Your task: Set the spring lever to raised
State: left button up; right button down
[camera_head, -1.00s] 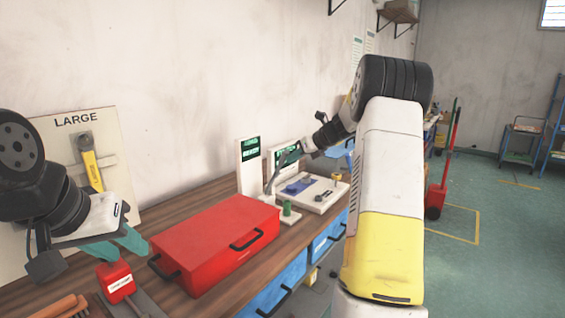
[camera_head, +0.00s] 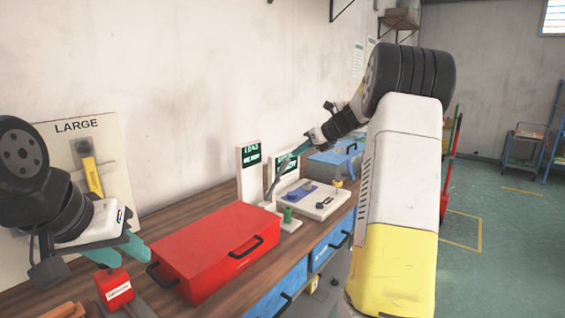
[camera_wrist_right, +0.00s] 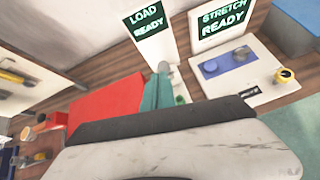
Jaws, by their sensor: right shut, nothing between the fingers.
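The spring lever (camera_head: 271,183) is a thin grey bar rising at a slant from the white load stand (camera_head: 250,178). In the right wrist view its rounded grey end (camera_wrist_right: 163,67) shows just beyond my fingertips. My right gripper (camera_head: 291,157) is shut and empty, with its teal fingers close to the lever's upper part. In the right wrist view the right gripper (camera_wrist_right: 158,90) points at the load stand; I cannot tell whether it touches the lever. My left gripper (camera_head: 119,252) is open and empty, above the red block at the left.
A red case (camera_head: 215,250) lies on the wooden bench in front of the stand. A green knob (camera_head: 287,214) stands on the load stand's base. The white stretch station (camera_head: 315,205) with a blue pad is to the right. A blue case (camera_head: 335,160) is behind it.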

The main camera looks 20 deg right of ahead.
jog(key=shift+d+f+v, duration=0.1)
jog(key=shift+d+v, duration=0.05)
jog(key=shift+v, duration=0.85)
jog(key=shift+d+f+v, duration=0.1)
jog(key=shift+v, duration=0.95)
